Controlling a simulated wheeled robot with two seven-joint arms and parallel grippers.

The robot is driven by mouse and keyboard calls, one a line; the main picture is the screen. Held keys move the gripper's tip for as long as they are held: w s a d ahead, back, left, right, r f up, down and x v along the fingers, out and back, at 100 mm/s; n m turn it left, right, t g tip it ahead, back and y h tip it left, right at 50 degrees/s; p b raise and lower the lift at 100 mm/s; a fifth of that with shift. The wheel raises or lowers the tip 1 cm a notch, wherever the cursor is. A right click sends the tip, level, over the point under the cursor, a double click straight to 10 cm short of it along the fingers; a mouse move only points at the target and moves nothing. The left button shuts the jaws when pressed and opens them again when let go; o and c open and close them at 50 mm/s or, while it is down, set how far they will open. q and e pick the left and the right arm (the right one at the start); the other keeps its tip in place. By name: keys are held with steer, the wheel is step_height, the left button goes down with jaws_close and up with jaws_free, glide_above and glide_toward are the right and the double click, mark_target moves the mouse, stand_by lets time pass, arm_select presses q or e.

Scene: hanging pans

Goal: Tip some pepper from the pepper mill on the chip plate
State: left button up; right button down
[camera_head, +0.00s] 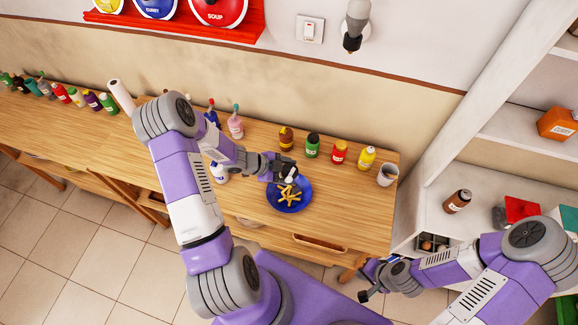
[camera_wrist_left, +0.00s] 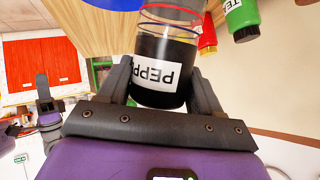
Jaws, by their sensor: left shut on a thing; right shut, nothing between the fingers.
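The pepper mill (camera_wrist_left: 160,70), dark with a white label and a clear section, is between the fingers of my left gripper in the left wrist view. Its label appears upside down there, like the surrounding scene. In the head view my left gripper (camera_head: 286,174) is shut on it at the back edge of the blue chip plate (camera_head: 302,203); the arm and gripper partly hide the mill. Yellow chips (camera_head: 289,195) lie on the plate. Any pepper on them is too small to tell. My right gripper (camera_head: 363,281) is shut and empty, in front of the table's right end.
Behind the plate stand a brown bottle (camera_head: 286,138), a green bottle (camera_head: 312,146), a red bottle (camera_head: 339,152) and a yellow bottle (camera_head: 366,158). A grey cup (camera_head: 387,175) is at the table's right end. The table right of the plate is clear.

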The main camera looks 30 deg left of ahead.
steer(key=shift+r, duration=0.5)
arm_select(q)
steer(key=shift+w+a+f+h, duration=0.1)
steer(key=shift+a+h, duration=0.2)
steer(key=shift+h, duration=0.3)
steer(key=shift+a+n+h, duration=0.3)
steer(key=shift+n+h, duration=0.2)
